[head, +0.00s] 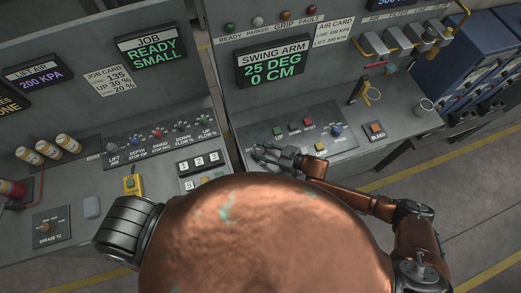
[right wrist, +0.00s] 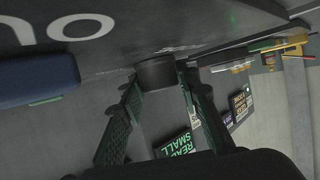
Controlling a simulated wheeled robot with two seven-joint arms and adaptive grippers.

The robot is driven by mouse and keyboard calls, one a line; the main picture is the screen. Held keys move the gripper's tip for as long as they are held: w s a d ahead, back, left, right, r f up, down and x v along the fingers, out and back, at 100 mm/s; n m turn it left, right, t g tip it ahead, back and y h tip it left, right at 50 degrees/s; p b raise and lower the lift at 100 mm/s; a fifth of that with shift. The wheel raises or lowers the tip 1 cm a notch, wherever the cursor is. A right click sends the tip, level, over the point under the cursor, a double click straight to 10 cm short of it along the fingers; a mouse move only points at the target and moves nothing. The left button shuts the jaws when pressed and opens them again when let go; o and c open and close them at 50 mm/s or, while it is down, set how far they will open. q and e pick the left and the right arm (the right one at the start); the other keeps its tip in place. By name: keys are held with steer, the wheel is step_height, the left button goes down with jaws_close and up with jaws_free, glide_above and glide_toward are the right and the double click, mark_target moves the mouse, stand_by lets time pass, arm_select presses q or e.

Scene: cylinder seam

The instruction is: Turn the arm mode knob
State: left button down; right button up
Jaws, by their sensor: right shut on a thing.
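My right gripper (head: 268,153) reaches over the left end of the right console's control panel (head: 343,143). In the right wrist view, the fingers of my right gripper (right wrist: 158,88) stand on either side of a dark round knob (right wrist: 157,70) on the grey panel face and are shut on it. I take this to be the arm mode knob. In the head view the gripper hides it, and its setting cannot be read. My left gripper is out of view.
Coloured buttons (head: 293,126), a blue knob (head: 337,130) and a yellow button (head: 320,147) lie right of my gripper. A display (head: 272,66) reads SWING ARM 25 DEG 0 CM.

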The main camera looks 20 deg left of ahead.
steer(key=shift+w, duration=0.1)
stand_by(0.3)
steer(key=o, duration=1.2)
steer(key=shift+c, duration=0.2)
steer(key=shift+d, duration=0.1)
steer(key=v, duration=1.1)
steer(key=shift+d+r, duration=0.35)
steer(key=shift+w, duration=0.1)
steer(key=shift+a, duration=0.1)
